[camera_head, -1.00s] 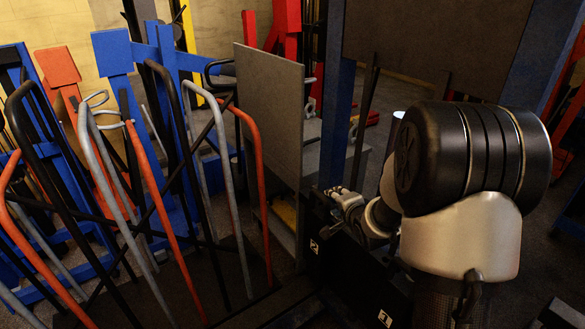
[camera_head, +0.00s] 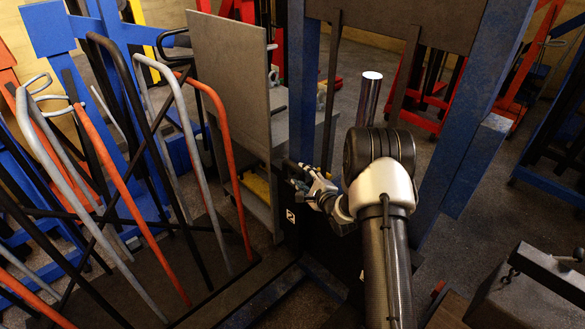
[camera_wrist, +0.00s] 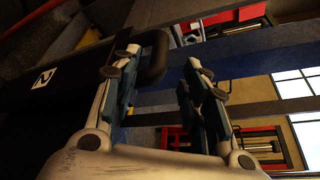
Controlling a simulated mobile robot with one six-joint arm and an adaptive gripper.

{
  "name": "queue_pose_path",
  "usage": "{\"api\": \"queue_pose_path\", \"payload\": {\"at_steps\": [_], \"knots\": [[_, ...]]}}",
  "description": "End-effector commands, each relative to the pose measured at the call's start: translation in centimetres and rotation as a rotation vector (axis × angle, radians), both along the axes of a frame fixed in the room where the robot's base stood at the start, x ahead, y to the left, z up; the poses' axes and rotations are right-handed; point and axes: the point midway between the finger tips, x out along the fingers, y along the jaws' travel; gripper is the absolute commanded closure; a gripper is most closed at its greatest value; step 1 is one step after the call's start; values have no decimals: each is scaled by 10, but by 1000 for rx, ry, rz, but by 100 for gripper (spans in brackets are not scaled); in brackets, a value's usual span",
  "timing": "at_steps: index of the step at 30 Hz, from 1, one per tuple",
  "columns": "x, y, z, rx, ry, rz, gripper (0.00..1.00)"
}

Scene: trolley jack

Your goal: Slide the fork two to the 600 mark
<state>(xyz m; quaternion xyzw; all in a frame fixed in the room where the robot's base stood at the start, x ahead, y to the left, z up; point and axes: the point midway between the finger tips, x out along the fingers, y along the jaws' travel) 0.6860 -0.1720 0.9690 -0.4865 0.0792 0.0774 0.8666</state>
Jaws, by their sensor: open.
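A black part with a white label reading "2", which I take to be fork two (camera_wrist: 70,92), fills the left of the wrist view. In the head view its white label (camera_head: 290,215) shows left of my arm, too small to read. My gripper (camera_wrist: 163,62) is open, its two fingers spread. A dark, rounded bar end (camera_wrist: 156,58) shows between the fingers, close to the left one; I cannot tell whether they touch. No 600 mark is legible.
Several curved handles (camera_head: 215,115), grey, black and orange, stand in a rack at the left. A grey upright panel (camera_head: 230,85) and a blue post (camera_head: 303,90) stand close to my gripper. A dark block with a chain (camera_head: 535,285) is at the lower right. Open floor (camera_head: 490,235) lies right of my arm.

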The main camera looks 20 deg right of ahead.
Motion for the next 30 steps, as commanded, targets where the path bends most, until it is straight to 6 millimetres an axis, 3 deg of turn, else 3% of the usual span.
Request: {"api": "queue_pose_path", "payload": {"at_steps": [6,12,18,27,30], "knots": [[48,3,-13,-2,-2,0,59],[79,5,-19,-1,-2,0,59],[93,5,-21,-1,0,-1,59],[95,5,-20,0,1,-1,59],[94,5,-20,-1,0,-1,65]]}}
